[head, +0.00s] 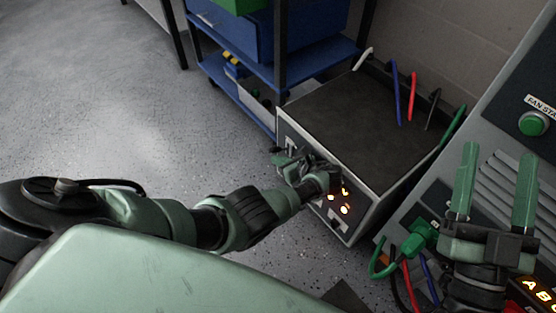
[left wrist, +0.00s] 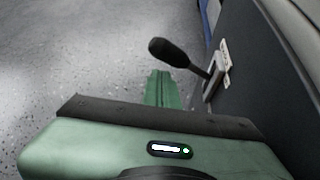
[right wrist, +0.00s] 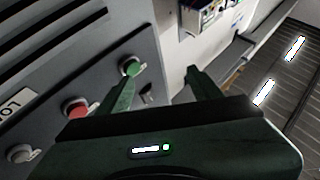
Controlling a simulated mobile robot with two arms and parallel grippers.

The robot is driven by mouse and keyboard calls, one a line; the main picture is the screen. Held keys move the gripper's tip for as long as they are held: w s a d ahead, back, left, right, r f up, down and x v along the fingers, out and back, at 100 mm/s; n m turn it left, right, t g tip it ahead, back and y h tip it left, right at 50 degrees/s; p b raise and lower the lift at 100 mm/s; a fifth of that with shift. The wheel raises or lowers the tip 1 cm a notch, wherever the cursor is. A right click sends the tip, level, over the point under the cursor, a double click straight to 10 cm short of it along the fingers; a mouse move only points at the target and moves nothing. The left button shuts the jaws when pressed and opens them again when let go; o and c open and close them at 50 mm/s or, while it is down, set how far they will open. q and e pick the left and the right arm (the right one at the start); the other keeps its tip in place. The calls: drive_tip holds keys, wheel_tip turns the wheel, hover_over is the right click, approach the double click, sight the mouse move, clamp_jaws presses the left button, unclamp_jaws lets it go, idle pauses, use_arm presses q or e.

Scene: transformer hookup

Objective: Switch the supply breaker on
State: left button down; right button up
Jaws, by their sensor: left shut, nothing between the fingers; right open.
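The supply box (head: 365,125) is a grey cabinet with a dark top, standing on the floor. In the left wrist view the breaker lever (left wrist: 175,52), with a black knob, sticks out from a light mount (left wrist: 213,77) on the dark front panel. Whether this position is on or off cannot be told. My left gripper (head: 284,160) is shut and empty in front of that panel. Its fingers (left wrist: 162,76) are close to the lever; contact cannot be told. In the head view the gripper hides the lever. My right gripper (head: 498,152) is open and empty, at the right.
Lit orange lamps (head: 345,209) show on the box front. Coloured cables (head: 397,95) stand at its back edge. A grey cabinet with a green button (head: 532,124) is at the right, with a green plug (head: 417,240) below. A blue shelf cart (head: 265,65) stands behind. Floor at left is clear.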

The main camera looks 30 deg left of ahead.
use_arm(q)
drive_tip(key=p+v, duration=0.3)
drive_tip(key=v, duration=0.4)
drive_tip(key=shift+d+r, duration=0.2)
drive_tip(key=shift+d, duration=0.15)
use_arm(e)
wheel_tip(320, 180, down, 15)
drive_tip(key=w+d+g+h, duration=0.1)
drive_tip(key=g+h, duration=0.2)
drive_tip(key=g, duration=0.6)
drive_tip(key=shift+w+d+r, duration=0.2)
drive_tip(key=shift+d, duration=0.15)
use_arm(q)
drive_tip(key=shift+s, duration=0.1)
